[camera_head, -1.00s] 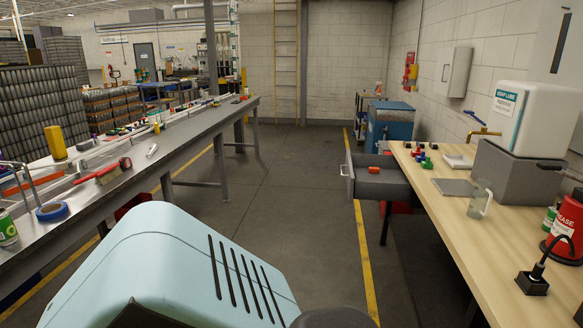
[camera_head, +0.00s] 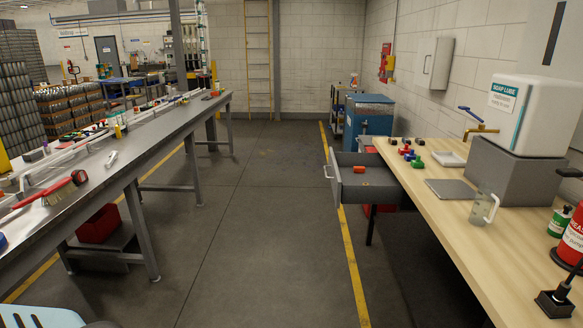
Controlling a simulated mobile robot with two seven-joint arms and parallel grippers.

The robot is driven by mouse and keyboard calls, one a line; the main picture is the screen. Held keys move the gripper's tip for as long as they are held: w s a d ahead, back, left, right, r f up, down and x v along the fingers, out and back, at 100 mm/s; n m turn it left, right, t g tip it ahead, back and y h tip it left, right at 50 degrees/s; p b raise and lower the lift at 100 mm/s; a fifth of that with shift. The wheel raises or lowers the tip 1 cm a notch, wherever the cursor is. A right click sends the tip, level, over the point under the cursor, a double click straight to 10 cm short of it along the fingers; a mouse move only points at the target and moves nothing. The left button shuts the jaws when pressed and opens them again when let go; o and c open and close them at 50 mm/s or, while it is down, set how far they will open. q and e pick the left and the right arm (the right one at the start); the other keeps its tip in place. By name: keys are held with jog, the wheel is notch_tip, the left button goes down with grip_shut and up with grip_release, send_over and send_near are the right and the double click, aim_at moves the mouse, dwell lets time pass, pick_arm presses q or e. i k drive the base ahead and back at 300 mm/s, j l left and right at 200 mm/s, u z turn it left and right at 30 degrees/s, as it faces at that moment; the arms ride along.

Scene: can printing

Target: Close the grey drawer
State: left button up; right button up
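The grey drawer (camera_head: 346,190) is pulled out from under the wooden workbench on the right. Its front panel faces left toward the aisle and carries a pale handle (camera_head: 328,166). A small red-orange object (camera_head: 359,169) lies inside it. The drawer's runners and its inner end under the bench top are hidden. Neither of my grippers is in view. Only a pale blue part of my own body and a dark piece beside it show at the bottom left.
The wooden workbench (camera_head: 470,232) runs along the right. A blue cabinet (camera_head: 368,117) stands beyond the drawer. A long grey table (camera_head: 120,160) lines the left, with a red bin (camera_head: 98,224) below. The aisle floor (camera_head: 250,220) between them is clear.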

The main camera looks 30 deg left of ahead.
aim_at(384, 188)
jog(key=i+j+u, duration=0.5)
jog(key=i+j, duration=0.15)
jog(key=j, duration=0.15)
jog(key=i+j, duration=0.45)
